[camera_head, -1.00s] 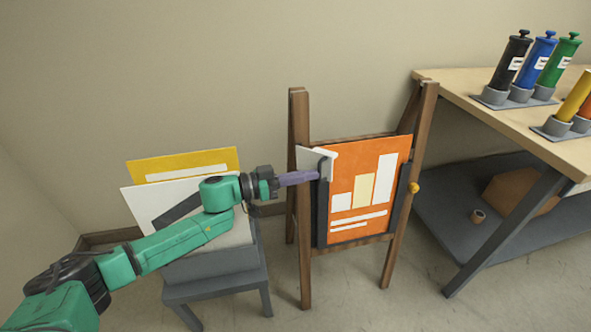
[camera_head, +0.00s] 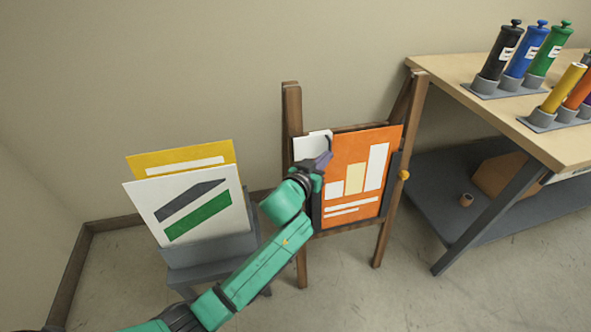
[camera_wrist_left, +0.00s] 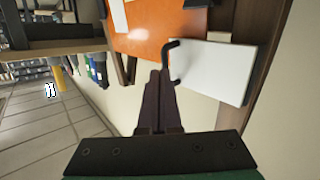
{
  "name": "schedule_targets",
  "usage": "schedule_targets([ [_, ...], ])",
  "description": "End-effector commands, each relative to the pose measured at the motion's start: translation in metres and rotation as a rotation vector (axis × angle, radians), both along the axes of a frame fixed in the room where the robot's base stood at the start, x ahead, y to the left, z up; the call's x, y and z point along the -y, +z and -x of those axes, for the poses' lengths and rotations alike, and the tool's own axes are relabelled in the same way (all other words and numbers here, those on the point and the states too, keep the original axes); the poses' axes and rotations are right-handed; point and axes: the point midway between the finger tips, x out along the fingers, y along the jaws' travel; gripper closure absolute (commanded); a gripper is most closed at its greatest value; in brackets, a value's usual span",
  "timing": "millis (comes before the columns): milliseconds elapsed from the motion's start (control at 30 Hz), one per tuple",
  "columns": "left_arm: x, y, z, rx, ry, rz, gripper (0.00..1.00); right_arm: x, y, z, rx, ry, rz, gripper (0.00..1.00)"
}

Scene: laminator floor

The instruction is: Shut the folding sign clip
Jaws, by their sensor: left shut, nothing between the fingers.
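The folding sign stand (camera_head: 292,130) is a wooden easel holding an orange sign (camera_head: 372,150) with white and cream bars. The clip looks like a white plate (camera_head: 310,148) with a dark bent handle, at the sign's upper left edge. In the left wrist view the white plate (camera_wrist_left: 215,72) sticks out beside the orange panel (camera_wrist_left: 145,35), with the black handle (camera_wrist_left: 174,62) on its near edge. My left gripper (camera_head: 323,160) is shut and empty, in front of the plate's lower right. In the wrist view its fingertips (camera_wrist_left: 159,78) are close beside the handle; contact cannot be told.
A grey stand (camera_head: 210,250) with white and yellow signs is at the left. A workbench (camera_head: 480,108) with several coloured tubes is at the right, a brown box (camera_head: 497,178) on its lower shelf. Floor between easel and bench is clear.

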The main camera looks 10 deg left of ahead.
Motion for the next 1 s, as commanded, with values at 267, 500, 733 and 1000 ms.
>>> schedule_targets([
  [267,0.0041,-0.0006,-0.0091,0.001,-0.002,0.002,1.0,0.0001,-0.0019,0.0001,0.0,0.0,0.0,0.5],
  [500,0.0046,-0.0005,-0.0109,0.002,-0.003,0.001,1.0,0.0002,-0.002,0.0002,0.0,0.0,0.0,0.5],
  [733,0.0046,0.0001,-0.011,0.003,-0.002,0.003,1.0,0.0006,-0.0019,0.0002,0.0,0.001,0.001,0.5],
  [1000,0.0025,0.0036,-0.0113,0.003,-0.003,0.004,1.0,0.0012,0.0036,-0.0004,0.001,0.001,0.002,0.5],
])
